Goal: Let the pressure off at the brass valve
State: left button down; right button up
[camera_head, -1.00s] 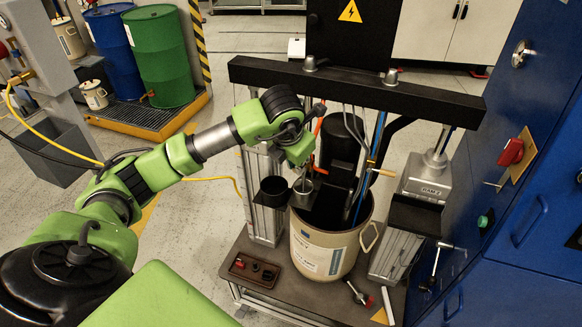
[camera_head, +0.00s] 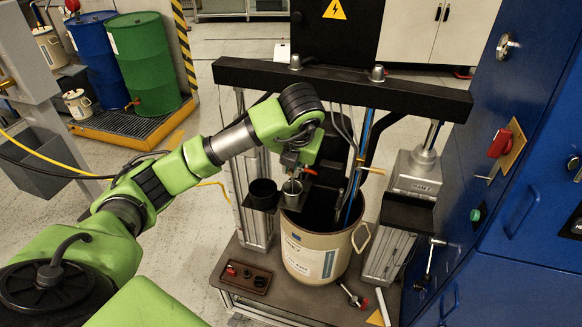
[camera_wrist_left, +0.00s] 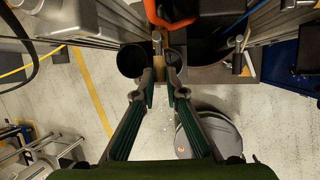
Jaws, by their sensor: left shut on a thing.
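My left gripper (camera_head: 292,166) reaches over the near-left rim of the beige drum (camera_head: 318,262), below the black crossbeam (camera_head: 340,88). In the left wrist view its two fingers (camera_wrist_left: 160,84) close around a small brass-coloured piece (camera_wrist_left: 157,46), which appears to be the brass valve. The wrist hides most of the valve in the head view. My right gripper is out of view.
A blue cabinet (camera_head: 480,170) stands close on the right. A small brown tray (camera_head: 246,277) lies on the stand's table left of the drum. Blue and green barrels (camera_head: 145,62) stand at the back left. An orange-red hose (camera_wrist_left: 170,18) passes close ahead of the fingers.

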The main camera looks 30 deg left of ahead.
pick_arm(q)
jog(key=c, duration=2.1)
grip_release()
jog(key=shift+d, duration=0.1)
jog(key=shift+r, duration=0.1)
jog(key=shift+v, duration=5.95)
